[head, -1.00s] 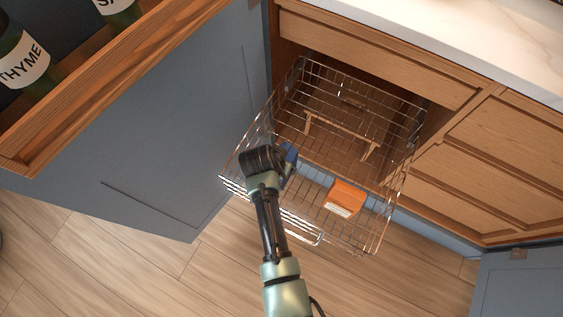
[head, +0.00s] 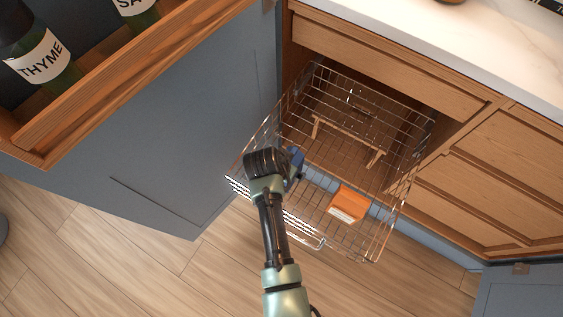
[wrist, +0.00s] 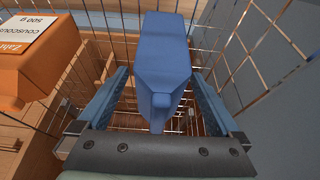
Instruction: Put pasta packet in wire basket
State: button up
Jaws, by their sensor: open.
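The blue packet (wrist: 165,62), taken as the pasta packet, is within the wire basket (head: 345,247), towards its left side. No label shows on it in the wrist view, and I cannot tell whether its base touches the basket floor. My gripper (wrist: 160,74) is open, with one blue finger on each side of the packet and visible gaps between. In the head view my wrist covers most of this spot, and only a little blue shows beside it. The basket is pulled out of the cupboard.
An orange couscous packet (head: 349,203) lies in the basket to the right of my gripper; it also shows in the wrist view (wrist: 38,60). A wooden rack (head: 347,138) is farther back. The grey-blue door (head: 170,140) stands open at the left, with a bottle shelf (head: 130,85) above.

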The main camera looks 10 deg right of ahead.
jog(key=p+v, duration=0.2)
jog(key=v, duration=0.8)
jog(key=shift+r+p, duration=0.2)
jog(key=shift+p, duration=0.15)
